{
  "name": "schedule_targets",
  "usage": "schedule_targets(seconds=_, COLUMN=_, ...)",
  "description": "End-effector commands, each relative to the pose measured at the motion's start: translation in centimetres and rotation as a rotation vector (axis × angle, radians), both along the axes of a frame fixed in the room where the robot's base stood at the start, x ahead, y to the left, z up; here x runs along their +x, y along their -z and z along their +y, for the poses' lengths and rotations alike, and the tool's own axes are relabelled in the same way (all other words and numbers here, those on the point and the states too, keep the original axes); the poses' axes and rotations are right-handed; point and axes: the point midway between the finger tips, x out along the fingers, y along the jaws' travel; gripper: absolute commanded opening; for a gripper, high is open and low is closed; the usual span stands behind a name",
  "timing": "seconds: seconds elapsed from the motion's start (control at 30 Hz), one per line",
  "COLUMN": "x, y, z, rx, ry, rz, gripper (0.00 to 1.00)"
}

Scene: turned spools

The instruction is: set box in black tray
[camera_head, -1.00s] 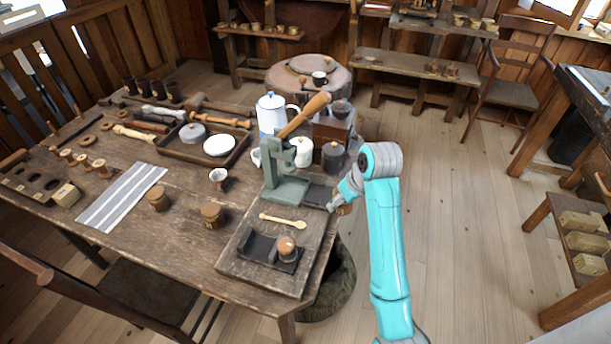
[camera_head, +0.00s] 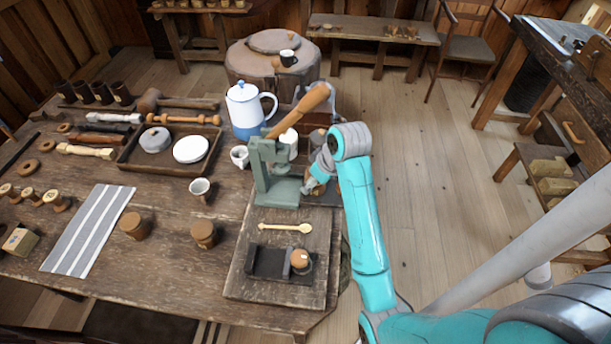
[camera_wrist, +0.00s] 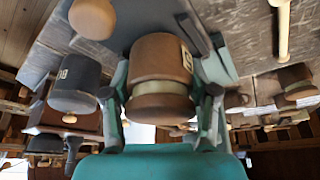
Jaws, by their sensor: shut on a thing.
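My gripper (camera_head: 318,180) is at the right of the green press. In the wrist view its fingers (camera_wrist: 162,108) are shut on a round brown wooden box (camera_wrist: 160,68) with a pale band and a small numbered label. In the head view the held box is mostly hidden by the gripper. A flat black tray (camera_head: 322,197) lies beside the press, close to the gripper; contact with the box cannot be told. A second black holder (camera_head: 268,262) sits nearer the front of the board, with a round wooden box (camera_head: 301,261) at its right end.
The green press (camera_head: 275,178) with its wooden lever stands immediately left of the gripper. A wooden spoon (camera_head: 285,227) lies on the board between press and front holder. A blue-white pot (camera_head: 247,110) stands behind. Two lidded wooden boxes (camera_head: 204,235) stand left of the board.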

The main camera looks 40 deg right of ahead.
Motion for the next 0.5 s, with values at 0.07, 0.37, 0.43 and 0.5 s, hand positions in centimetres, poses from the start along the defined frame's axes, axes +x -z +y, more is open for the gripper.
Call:
schedule_targets(seconds=0.07, x=-0.43, y=0.43, z=-0.05, rx=0.000, ry=0.001, rz=0.000, gripper=0.23)
schedule_targets(seconds=0.37, x=-0.46, y=0.50, z=-0.06, rx=-0.001, ry=0.000, rz=-0.001, gripper=0.23)
schedule_targets(seconds=0.43, x=-0.46, y=0.66, z=-0.06, rx=-0.001, ry=0.000, rz=-0.001, gripper=0.23)
schedule_targets(seconds=0.5, x=-0.45, y=0.76, z=-0.06, rx=-0.001, ry=0.000, rz=-0.001, gripper=0.63)
